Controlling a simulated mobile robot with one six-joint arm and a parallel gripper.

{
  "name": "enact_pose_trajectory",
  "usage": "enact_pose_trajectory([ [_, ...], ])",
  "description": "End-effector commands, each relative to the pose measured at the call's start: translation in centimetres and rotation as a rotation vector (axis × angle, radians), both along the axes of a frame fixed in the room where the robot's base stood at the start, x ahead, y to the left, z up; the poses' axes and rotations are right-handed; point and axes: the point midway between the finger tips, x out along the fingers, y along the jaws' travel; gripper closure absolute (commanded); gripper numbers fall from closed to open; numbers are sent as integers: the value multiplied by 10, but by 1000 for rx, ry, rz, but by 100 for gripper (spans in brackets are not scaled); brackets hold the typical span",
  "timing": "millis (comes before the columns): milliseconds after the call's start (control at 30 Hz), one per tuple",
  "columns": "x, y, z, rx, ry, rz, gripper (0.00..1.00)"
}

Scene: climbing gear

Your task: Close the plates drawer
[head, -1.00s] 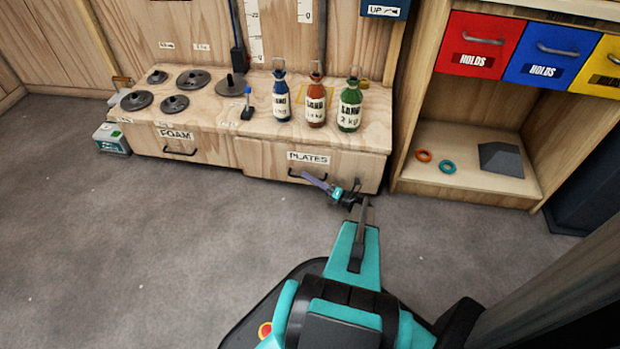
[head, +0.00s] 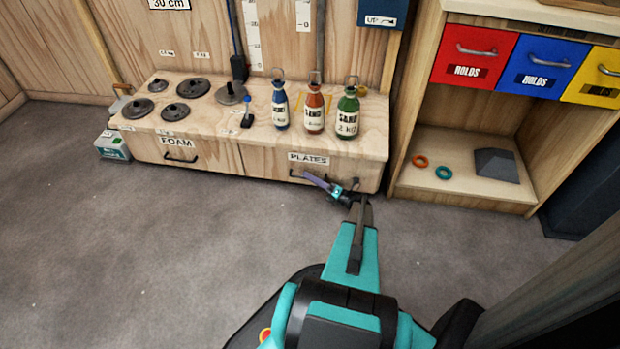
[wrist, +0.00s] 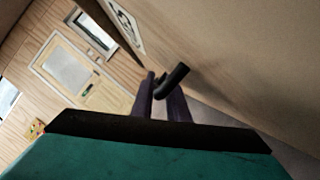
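The plates drawer (head: 262,163) is the right wooden drawer of the low bench, with a PLATES label and a dark bar handle (head: 294,174). Its front looks about level with the foam drawer beside it; a small gap cannot be ruled out. My gripper (head: 308,178) has purple fingers and reaches the handle from the right front. In the wrist view, the fingers (wrist: 158,95) are at the black handle (wrist: 175,78), which crosses in front of the right finger. Whether they clamp it cannot be told.
The foam drawer (head: 150,148) is to the left. Weight discs (head: 186,87) and sand bottles (head: 314,108) stand on the bench top (head: 210,118). An open-fronted cabinet (head: 460,200) stands on the right. The grey floor (head: 120,240) is clear in front of the foam drawer.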

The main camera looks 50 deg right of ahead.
Motion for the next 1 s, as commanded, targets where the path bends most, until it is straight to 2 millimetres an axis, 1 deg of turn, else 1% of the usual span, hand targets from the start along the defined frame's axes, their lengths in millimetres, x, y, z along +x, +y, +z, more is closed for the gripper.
enact_pose_trajectory([
  [33,1,-3,0,-1,0,-4,83],
  [267,1,-3,0,-2,0,-4,83],
  [467,-8,-5,-1,-2,0,-4,83],
  [667,-29,-9,-5,-3,0,-2,83],
  [1000,-77,-20,-16,-2,-2,-1,83],
])
